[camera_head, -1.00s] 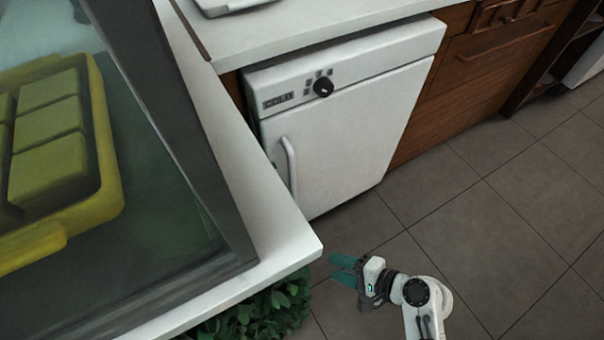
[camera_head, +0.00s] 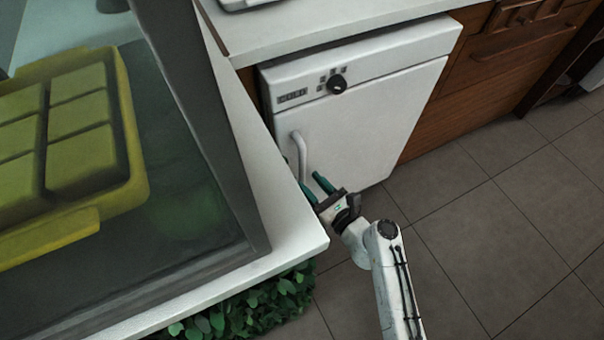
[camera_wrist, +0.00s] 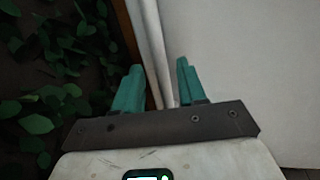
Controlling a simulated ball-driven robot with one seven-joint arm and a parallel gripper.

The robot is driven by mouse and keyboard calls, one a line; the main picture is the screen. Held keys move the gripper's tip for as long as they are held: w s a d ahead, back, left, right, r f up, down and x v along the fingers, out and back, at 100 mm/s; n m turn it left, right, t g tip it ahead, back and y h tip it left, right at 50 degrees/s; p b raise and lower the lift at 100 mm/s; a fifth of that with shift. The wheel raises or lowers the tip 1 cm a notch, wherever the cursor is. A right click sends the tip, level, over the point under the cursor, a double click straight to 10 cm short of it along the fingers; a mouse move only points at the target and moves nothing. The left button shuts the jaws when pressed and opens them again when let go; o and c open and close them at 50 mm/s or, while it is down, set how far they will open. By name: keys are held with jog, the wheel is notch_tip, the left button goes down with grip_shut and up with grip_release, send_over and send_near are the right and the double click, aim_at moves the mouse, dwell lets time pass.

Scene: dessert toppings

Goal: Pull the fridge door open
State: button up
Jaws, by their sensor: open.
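The white fridge (camera_head: 370,110) stands under the counter, with its door shut. A curved white vertical handle (camera_head: 302,157) is on the left side of its door. My gripper (camera_head: 311,184) is open at the lower end of the handle, fingers pointing toward the door. In the wrist view the green fingers (camera_wrist: 158,68) are apart, with a pale vertical strip between them; I cannot tell whether it is the handle or the door edge. The white door face (camera_wrist: 240,70) fills the right there. Contact with the handle cannot be made out.
A white counter (camera_head: 285,235) corner juts out close to the left of my gripper. Leafy plants (camera_head: 250,305) are below it. A glass-sided case with a yellow tray (camera_head: 130,150) stands at the left. Wooden drawers (camera_head: 480,80) are right of the fridge. Tiled floor (camera_head: 480,240) is clear at the right.

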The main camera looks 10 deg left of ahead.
aim_at(304, 176)
jog(key=shift+b+x, duration=0.45)
jog(key=shift+x, duration=1.85)
grip_shut()
